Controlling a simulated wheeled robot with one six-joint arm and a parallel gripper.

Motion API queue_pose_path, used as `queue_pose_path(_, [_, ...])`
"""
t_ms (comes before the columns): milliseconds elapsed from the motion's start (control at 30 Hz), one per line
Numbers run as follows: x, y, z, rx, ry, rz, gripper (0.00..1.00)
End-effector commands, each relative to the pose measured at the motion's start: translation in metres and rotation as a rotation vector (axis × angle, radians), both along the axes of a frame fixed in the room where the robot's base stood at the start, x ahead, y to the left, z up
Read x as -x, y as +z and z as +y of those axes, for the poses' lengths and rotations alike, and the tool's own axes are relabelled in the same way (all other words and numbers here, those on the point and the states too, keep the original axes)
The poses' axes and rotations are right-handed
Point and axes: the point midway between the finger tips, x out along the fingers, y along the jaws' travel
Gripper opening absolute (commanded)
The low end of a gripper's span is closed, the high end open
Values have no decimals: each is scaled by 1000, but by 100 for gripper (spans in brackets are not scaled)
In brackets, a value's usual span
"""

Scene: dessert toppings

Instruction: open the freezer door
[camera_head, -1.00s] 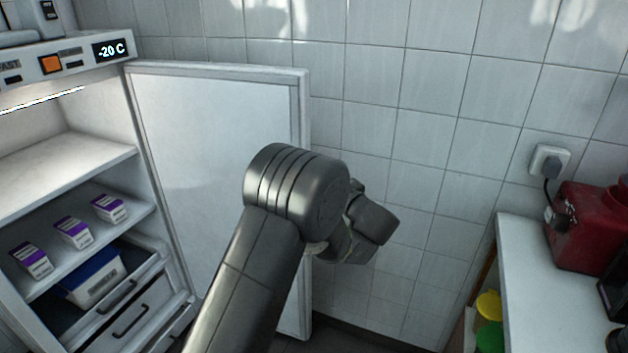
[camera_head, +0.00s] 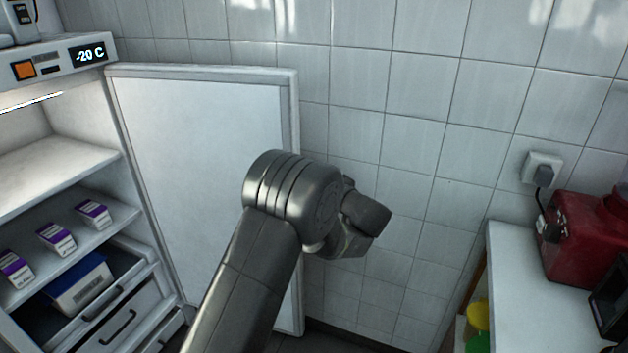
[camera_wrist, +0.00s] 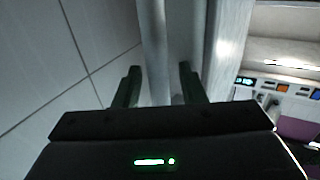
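The freezer door (camera_head: 200,160) stands wide open in the head view, swung out to the right of the freezer (camera_head: 60,160) with its pale inner side showing. In the wrist view a door edge (camera_wrist: 226,50) runs upright right of centre, and a narrow grey upright bar (camera_wrist: 152,45), perhaps the handle, stands left of it. My gripper (camera_wrist: 158,86) has its two dark fingers apart, with the bar's lower part between them. I cannot tell whether they touch it. In the head view my wrist hides the fingers, in front of the door's free edge.
Inside the freezer are small white-and-purple boxes (camera_head: 57,240), a blue-lidded tub (camera_head: 82,284) and drawers. A white tiled wall (camera_head: 400,130) is behind the door. At the right a white counter (camera_head: 535,300) holds a red container (camera_head: 580,240).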

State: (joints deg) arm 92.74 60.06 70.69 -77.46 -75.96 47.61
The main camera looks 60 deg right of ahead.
Motion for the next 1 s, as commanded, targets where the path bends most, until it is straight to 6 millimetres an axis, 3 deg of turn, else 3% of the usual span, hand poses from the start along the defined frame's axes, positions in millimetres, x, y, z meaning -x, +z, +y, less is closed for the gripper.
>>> queue_pose_path(333, [10, -1, 3, -2, -3, 0, 37])
queue_pose_path(800, [102, -1, 39, -1, -5, 1, 37])
queue_pose_path(1000, [124, -1, 48, -1, -2, 1, 37])
